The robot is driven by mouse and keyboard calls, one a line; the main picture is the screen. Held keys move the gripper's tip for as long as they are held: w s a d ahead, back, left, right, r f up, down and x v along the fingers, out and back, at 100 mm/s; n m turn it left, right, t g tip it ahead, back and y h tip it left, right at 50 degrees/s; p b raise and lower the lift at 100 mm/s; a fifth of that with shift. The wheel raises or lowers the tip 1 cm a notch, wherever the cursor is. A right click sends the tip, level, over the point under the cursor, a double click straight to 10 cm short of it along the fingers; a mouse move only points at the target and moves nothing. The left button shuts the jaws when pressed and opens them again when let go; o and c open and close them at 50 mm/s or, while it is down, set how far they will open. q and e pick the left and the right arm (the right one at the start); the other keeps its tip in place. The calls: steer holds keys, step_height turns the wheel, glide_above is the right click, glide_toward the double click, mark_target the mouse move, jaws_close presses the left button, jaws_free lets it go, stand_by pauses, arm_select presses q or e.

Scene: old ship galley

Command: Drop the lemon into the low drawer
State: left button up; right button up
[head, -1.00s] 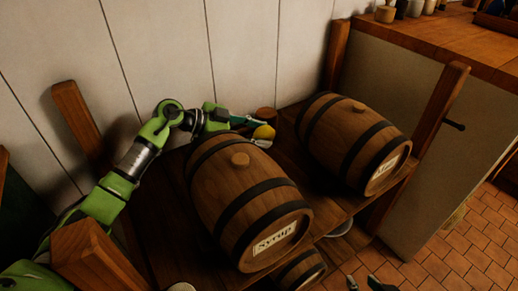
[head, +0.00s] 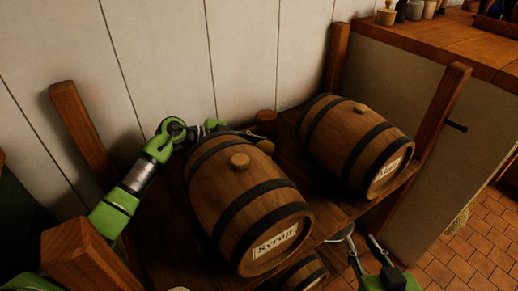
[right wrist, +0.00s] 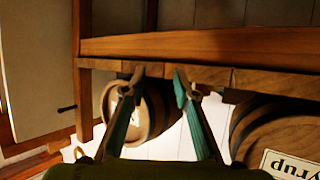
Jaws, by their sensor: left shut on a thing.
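My left arm reaches behind that barrel. My left gripper (head: 243,133) is mostly hidden by it and is shut on the lemon. My right gripper (head: 363,242) is low at the right of the shelf, below the barrels. In the right wrist view its two fingers (right wrist: 155,85) are apart with nothing between them, so it is open. I cannot make out the low drawer in either view.
A second barrel (head: 358,145) lies right of the syrup barrel, with a narrow gap between. A smaller barrel (head: 300,273) is below. A wooden cylinder (head: 266,122) stands by the lemon. Wooden posts (head: 440,110) flank the shelf. A counter (head: 440,45) stands right, above tiled floor.

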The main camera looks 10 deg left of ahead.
arm_select(q)
steer(key=shift+f, duration=0.1)
steer(key=o, duration=0.9)
steer(key=shift+c, duration=0.2)
